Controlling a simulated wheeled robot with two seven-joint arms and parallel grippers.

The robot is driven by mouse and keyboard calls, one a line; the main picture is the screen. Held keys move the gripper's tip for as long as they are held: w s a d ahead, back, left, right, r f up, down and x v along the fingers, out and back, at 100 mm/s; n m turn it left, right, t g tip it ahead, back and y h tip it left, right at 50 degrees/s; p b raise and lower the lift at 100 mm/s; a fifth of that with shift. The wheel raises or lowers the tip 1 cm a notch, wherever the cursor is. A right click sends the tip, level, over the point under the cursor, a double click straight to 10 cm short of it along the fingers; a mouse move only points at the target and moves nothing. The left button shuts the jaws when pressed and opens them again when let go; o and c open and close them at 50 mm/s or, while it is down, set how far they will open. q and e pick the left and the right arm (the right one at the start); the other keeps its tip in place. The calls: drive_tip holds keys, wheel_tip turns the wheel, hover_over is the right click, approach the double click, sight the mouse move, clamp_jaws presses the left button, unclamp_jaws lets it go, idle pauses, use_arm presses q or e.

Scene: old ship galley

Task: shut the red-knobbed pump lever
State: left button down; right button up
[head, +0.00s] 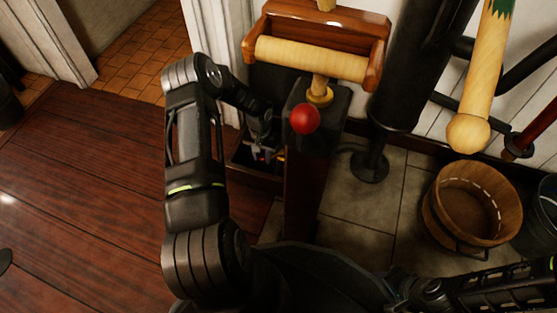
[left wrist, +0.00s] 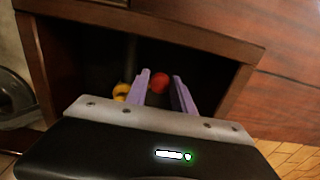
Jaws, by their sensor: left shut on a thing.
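A large red knob (head: 305,119) stands at the top front of a dark post, close to a brass-coloured collar (head: 320,96). Any lever arm behind the knob is hidden from this angle. My left gripper (head: 263,154) is left of the post and lower than the knob, reaching into a dark wood-framed opening. In the left wrist view, its purple fingers (left wrist: 160,90) are on either side of a round red thing (left wrist: 160,82), shut on it. A yellow round thing (left wrist: 121,91) is left of the fingers. My right gripper is out of view.
A wooden rack with a pale roller (head: 312,59) is above the post. A black pipe (head: 412,70) stands to the right. A wooden bucket (head: 480,205) is on the tiles at right. The plank floor (head: 80,200) at left is clear.

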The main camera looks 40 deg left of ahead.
use_arm(q)
drive_tip(key=shift+w+a, duration=0.2)
drive_tip(key=shift+a, duration=0.2)
drive_tip(key=shift+w+a+f, duration=0.1)
drive_tip(key=shift+w+a, duration=0.95)
drive_tip(key=shift+w, duration=0.2)
